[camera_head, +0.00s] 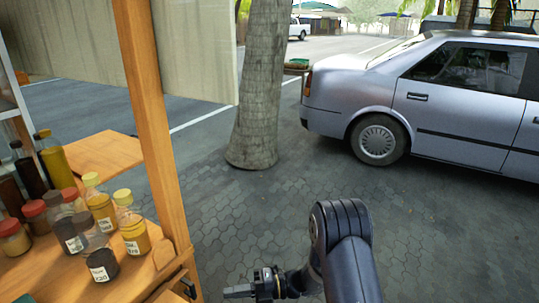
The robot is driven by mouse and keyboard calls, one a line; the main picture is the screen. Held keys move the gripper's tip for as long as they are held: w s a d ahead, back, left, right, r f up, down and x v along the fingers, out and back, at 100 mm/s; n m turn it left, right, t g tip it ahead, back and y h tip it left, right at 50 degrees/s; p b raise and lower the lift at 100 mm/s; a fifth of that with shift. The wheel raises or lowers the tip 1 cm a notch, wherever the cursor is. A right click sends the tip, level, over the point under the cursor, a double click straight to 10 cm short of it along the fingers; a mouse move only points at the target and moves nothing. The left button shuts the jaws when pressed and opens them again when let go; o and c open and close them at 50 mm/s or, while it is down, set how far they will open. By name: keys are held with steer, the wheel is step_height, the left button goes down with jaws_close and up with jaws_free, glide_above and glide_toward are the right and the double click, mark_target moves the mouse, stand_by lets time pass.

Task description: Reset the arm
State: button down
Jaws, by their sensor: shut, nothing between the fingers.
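My gripper (240,291) is at the bottom of the head view, left of my dark arm, which comes in from the bottom edge. Its fingers point left and are shut with nothing between them. It is over the grey paving, to the right of the wooden stall's edge, and touches nothing that I can see.
A wooden stall counter (60,270) with several spice jars (135,235) stands at the left, with a wooden post (150,110) at its edge. A tree trunk (258,100) rises ahead. A silver car (450,100) is parked at the right. The paving (270,220) between is clear.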

mark_target(194, 293)
steer(key=a+b, duration=0.1)
steer(key=a, duration=0.5)
steer(key=shift+w+a+f, duration=0.1)
steer(key=shift+w+a, duration=0.05)
steer(key=shift+a, duration=0.15)
steer(key=shift+w+a, duration=0.25)
steer(key=shift+a, duration=0.1)
